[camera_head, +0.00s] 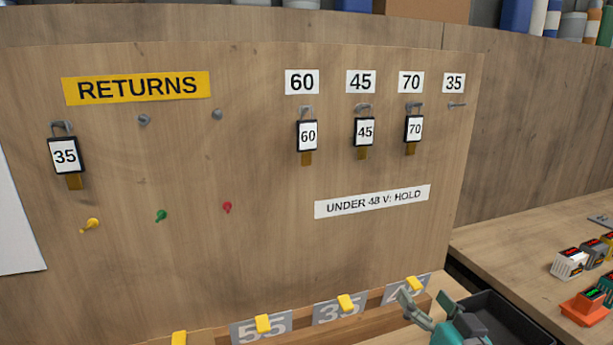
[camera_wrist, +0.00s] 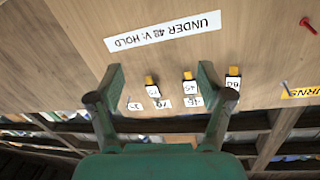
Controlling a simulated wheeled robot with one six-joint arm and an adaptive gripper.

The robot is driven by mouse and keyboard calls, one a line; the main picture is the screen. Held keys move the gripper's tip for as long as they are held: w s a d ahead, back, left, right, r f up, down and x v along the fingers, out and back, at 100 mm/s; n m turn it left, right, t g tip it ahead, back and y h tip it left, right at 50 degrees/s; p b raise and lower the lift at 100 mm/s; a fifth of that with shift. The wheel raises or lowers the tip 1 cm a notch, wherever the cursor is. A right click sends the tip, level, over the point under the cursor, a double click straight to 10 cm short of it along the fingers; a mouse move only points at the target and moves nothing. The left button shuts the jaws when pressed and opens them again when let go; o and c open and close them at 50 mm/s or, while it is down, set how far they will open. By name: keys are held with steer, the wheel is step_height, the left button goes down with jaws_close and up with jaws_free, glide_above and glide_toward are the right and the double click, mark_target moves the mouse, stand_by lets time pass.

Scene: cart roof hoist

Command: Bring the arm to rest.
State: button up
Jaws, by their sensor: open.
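My gripper (camera_head: 425,301) shows at the lower right of the head view, in front of the wooden board (camera_head: 270,230). It is green with grey fingers. In the wrist view my gripper (camera_wrist: 161,72) has its two fingers spread wide, with nothing between the tips. That view shows the board upside down, with the hanging tags and the "UNDER 48 V: HOLD" label (camera_wrist: 163,32) beyond the fingers. I cannot tell the exact gap to the board. The rest of my arm is mostly hidden.
Tags 60 (camera_head: 307,134), 45 (camera_head: 365,132) and 70 (camera_head: 414,128) hang under matching labels; the 35 peg (camera_head: 457,105) is bare. Tag 35 (camera_head: 66,156) hangs under RETURNS (camera_head: 137,88). A wooden rack (camera_head: 375,308) and dark tray (camera_head: 510,325) stand close to my gripper.

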steer(key=s+a+f+m+g+h, duration=0.1)
steer(key=s+f+h, duration=0.2)
steer(key=s+f, duration=1.55)
steer(key=s+a+f+n, duration=0.1)
steer(key=s+f, duration=0.1)
steer(key=s, duration=1)
steer(key=s+a+f+n+g, duration=0.1)
steer(key=s+f, duration=0.2)
steer(key=s, duration=1)
steer(key=shift+g, duration=0.3)
